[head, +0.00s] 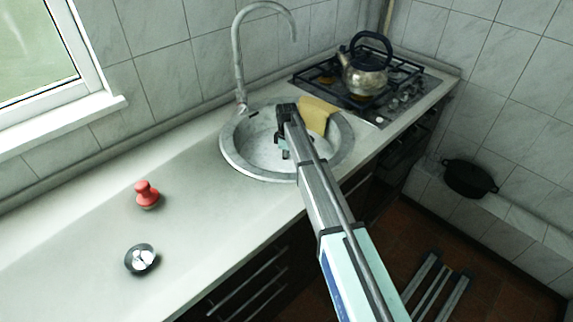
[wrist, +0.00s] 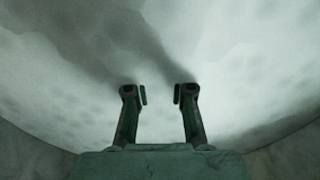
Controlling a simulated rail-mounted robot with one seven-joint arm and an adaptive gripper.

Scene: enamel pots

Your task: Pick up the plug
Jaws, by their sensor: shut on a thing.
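My gripper (head: 284,150) reaches down into the round metal sink (head: 234,155) in the head view. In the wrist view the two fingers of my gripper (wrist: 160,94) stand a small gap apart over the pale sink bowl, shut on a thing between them. I take it for the plug, but its outline cannot be made out against the bowl, and in the head view my arm and fingers hide that spot. Whether it touches the sink floor cannot be told.
A yellow sponge or cloth (head: 316,113) lies at the sink's back right. The tap (head: 239,60) rises behind the sink. A kettle (head: 365,72) stands on the hob. A red knobbed object (head: 147,194) and a shiny metal piece (head: 141,259) sit on the otherwise clear left counter.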

